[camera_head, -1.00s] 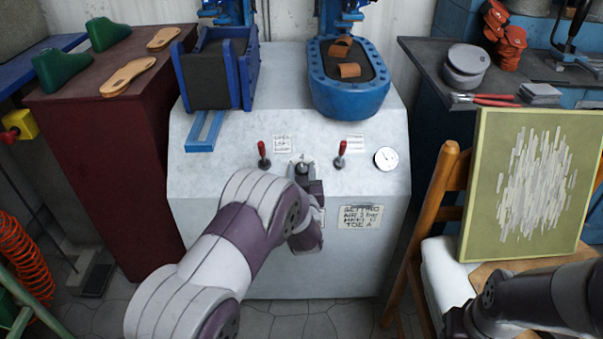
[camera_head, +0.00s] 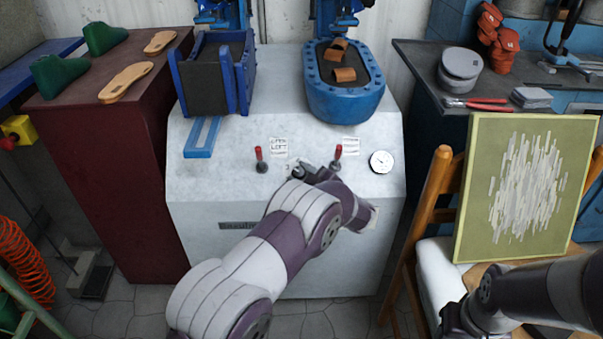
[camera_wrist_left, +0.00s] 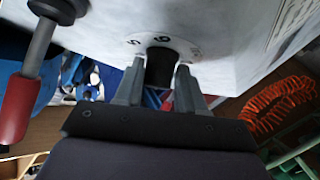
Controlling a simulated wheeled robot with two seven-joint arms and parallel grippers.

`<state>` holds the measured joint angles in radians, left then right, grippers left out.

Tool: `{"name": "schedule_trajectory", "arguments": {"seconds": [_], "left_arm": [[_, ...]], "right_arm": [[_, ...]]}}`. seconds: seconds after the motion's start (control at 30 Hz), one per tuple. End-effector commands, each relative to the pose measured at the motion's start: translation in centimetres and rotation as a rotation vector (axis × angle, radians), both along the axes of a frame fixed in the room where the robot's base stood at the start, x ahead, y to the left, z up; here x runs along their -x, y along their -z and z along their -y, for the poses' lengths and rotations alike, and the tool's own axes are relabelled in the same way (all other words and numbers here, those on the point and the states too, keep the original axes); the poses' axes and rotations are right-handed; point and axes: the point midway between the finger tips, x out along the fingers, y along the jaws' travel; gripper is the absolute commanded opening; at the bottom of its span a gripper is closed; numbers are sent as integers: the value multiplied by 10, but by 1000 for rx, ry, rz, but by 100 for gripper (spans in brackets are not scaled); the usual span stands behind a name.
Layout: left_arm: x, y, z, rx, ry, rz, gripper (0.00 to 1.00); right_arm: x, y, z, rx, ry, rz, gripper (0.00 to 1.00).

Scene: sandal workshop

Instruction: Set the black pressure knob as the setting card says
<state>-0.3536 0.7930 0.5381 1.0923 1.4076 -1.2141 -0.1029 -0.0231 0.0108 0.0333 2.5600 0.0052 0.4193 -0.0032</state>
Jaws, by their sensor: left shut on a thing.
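The black pressure knob (camera_wrist_left: 160,62) sits on the white face of the press and shows between the two grey fingers of my left gripper (camera_wrist_left: 160,74). The gripper is shut on it. Printed numbers of its scale show around the knob, one looking like a 6. In the head view my left gripper (camera_head: 303,171) is at the knob between two red levers, and the knob is mostly hidden. The setting card (camera_head: 369,214) is almost wholly covered by my left forearm. My right gripper (camera_head: 462,318) is low at the right; its fingers are unclear.
Red-handled levers (camera_head: 261,159) (camera_head: 337,157) stand close on either side of the knob. A round gauge (camera_head: 381,161) is to the right. A chair (camera_head: 437,190) with a framed picture (camera_head: 525,185) stands right of the press (camera_head: 205,170).

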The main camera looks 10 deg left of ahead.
Motion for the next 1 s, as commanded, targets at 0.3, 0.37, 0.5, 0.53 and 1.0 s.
{"name": "schedule_trajectory", "arguments": {"seconds": [0.3,0.37,0.5,0.53,1.0], "left_arm": [[-1,-1,1,60,-66,18,9],[-1,-1,1,64,-72,19,9],[-1,-1,1,67,-76,21,9],[-1,-1,1,67,-76,21,9],[-1,-1,0,67,-76,21,64]], "right_arm": [[0,-5,0,0,0,0,43],[0,-5,0,0,0,0,43],[0,-5,0,0,0,0,43],[0,-5,0,0,0,0,43],[0,-5,0,0,0,0,43]]}}
